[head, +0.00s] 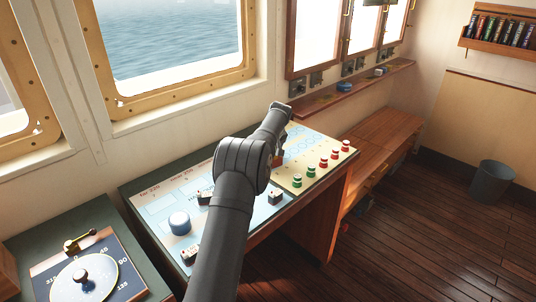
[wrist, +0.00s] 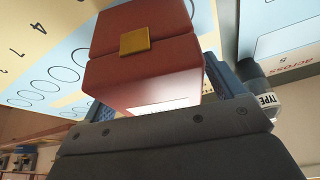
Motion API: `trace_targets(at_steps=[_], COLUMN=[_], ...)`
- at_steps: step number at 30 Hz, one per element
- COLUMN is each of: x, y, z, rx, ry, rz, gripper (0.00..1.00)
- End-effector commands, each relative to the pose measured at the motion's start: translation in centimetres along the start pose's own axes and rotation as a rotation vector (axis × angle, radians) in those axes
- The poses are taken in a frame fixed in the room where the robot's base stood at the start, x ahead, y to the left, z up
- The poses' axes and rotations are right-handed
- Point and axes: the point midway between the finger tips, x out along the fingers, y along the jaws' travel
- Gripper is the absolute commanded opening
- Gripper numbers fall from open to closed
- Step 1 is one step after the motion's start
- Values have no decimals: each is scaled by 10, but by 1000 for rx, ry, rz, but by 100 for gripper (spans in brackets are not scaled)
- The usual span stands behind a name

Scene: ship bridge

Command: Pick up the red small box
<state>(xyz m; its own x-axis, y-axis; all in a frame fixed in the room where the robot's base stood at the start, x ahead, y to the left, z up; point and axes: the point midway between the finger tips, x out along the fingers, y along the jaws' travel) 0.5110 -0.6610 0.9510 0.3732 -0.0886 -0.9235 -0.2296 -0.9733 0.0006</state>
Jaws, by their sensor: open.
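The red small box (wrist: 150,75) has a gold clasp and fills the upper middle of the wrist view. My gripper (wrist: 163,97) has its blue fingers open, one on each side of the box. Whether either finger touches the box I cannot tell. In the head view, my arm hides the fingers and most of the box; only a small reddish patch of the box (head: 278,161) shows beside the wrist, over the chart board.
A grey bin (head: 492,181) stands on the floor.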

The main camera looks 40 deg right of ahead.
Motion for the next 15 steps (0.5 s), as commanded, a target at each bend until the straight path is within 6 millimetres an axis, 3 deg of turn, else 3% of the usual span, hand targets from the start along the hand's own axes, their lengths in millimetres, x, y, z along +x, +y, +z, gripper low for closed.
trace_targets(at_steps=[6, 15], x=[0, 0], y=[0, 0], z=[0, 0], rx=[0, 0], ry=[0, 0], rz=[0, 0], gripper=[87, 31])
